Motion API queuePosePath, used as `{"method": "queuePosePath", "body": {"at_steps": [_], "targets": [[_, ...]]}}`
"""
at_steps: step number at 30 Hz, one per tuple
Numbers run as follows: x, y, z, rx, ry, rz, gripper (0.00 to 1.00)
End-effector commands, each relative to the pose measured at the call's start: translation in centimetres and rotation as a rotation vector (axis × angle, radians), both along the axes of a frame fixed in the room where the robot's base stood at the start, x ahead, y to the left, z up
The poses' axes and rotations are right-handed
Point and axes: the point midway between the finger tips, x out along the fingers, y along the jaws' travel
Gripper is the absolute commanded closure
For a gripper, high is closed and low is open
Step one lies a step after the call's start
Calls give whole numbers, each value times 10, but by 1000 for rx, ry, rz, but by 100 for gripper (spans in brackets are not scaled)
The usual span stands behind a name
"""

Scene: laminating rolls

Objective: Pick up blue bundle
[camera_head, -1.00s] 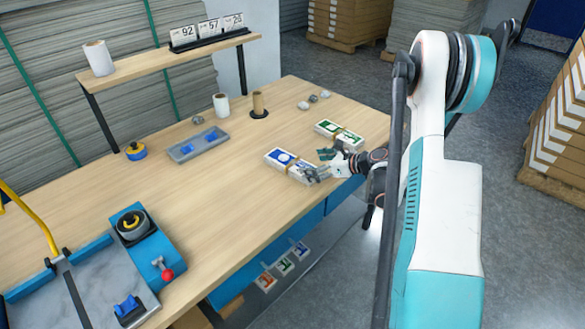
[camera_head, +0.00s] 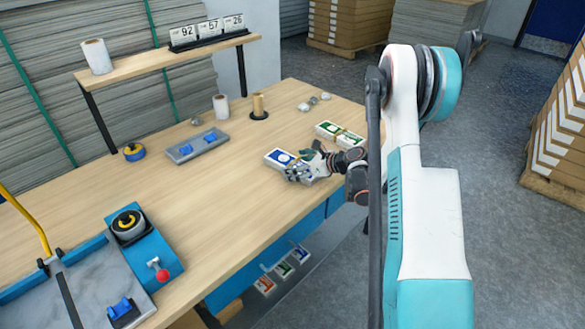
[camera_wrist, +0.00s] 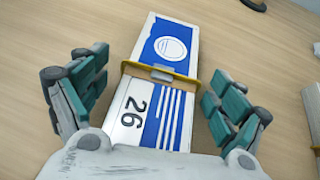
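The blue bundle (camera_wrist: 178,50) lies flat on the wooden table, white with blue print, the number 26 and a tan band around its middle. In the head view the bundle (camera_head: 279,158) is near the table's front right edge, partly hidden by my gripper (camera_head: 304,169). In the wrist view my gripper (camera_wrist: 152,97) is open, with one finger on each side of the bundle's near half. Gaps show between both fingers and the bundle.
A green bundle (camera_head: 340,133) lies just behind and right of my gripper. A grey tray (camera_head: 182,155) with blue pieces, a cardboard core (camera_head: 258,105) and a white roll (camera_head: 221,107) stand farther back. The middle of the table (camera_head: 200,200) is clear.

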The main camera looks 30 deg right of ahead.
Motion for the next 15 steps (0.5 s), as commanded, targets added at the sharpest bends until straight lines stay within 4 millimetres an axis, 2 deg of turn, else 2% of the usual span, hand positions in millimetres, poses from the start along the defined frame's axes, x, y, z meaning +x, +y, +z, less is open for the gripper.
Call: {"method": "queuePosePath", "body": {"at_steps": [1,6,8,15], "targets": [[0,0,0,0,0,0,22],[0,0,0,0,0,0,60],[0,0,0,0,0,0,72],[0,0,0,0,0,0,72]]}}
